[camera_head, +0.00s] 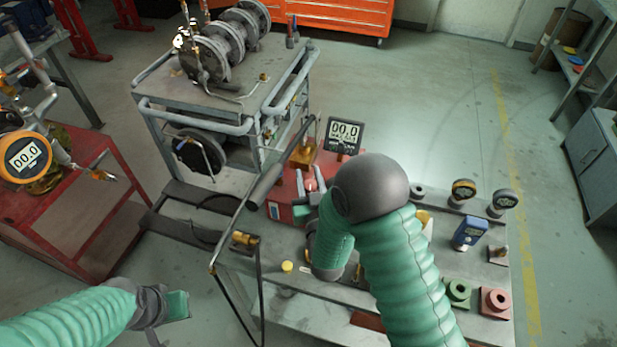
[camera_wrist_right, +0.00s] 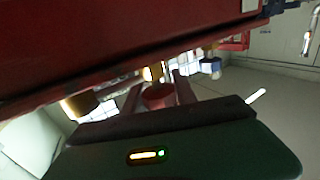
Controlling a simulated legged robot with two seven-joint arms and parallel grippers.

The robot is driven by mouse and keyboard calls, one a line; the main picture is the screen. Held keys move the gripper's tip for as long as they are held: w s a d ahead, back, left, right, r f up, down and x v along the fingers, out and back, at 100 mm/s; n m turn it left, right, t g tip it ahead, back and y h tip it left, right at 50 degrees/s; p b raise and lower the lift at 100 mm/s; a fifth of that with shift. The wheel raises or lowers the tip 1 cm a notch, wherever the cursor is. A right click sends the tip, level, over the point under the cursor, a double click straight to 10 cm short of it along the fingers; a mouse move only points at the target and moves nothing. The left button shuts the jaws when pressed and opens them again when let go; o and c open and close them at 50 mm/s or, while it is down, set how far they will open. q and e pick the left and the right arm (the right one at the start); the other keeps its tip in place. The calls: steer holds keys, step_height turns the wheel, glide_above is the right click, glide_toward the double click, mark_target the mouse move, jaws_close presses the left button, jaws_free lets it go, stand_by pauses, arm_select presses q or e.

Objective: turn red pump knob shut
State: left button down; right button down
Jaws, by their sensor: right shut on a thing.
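The red pump (camera_head: 284,196) is a red box at the left end of the near cart, with a digital gauge (camera_head: 345,133) reading 00.0 behind it. The red knob (camera_head: 310,184) sits between the fingers of my right gripper (camera_head: 309,189), at the pump's right side. In the right wrist view the round red knob (camera_wrist_right: 158,95) also lies between the two fingers (camera_wrist_right: 160,92), under the dark red pump body (camera_wrist_right: 120,45). My right gripper is shut on the knob. My left gripper (camera_head: 178,306) is low at the left, away from everything; its fingers are not clear.
The cart (camera_head: 300,318) also carries small gauges (camera_head: 463,190), a blue meter (camera_head: 468,232), and green (camera_head: 457,293) and red (camera_head: 495,302) blocks. A dark handle bar (camera_head: 268,184) rises left of the pump. A valve frame (camera_head: 165,100) stands behind; open floor lies to the right.

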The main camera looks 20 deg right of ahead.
steer(key=m+h, duration=0.2)
steer(key=h, duration=0.1)
steer(key=shift+d+g+b, duration=0.2)
steer(key=shift+g+b, duration=0.1)
steer(key=shift+b, duration=0.1)
steer(key=shift+m+h, duration=0.3)
steer(key=shift+h, duration=0.2)
steer(key=shift+d+r, duration=0.1)
steer(key=shift+d, duration=0.05)
steer(key=c, duration=1)
jaws_free()
steer(key=shift+s, duration=0.1)
steer(key=shift+s+a, duration=0.2)
steer(key=shift+s, duration=0.05)
steer(key=v, duration=1.6)
steer(key=shift+s, duration=0.2)
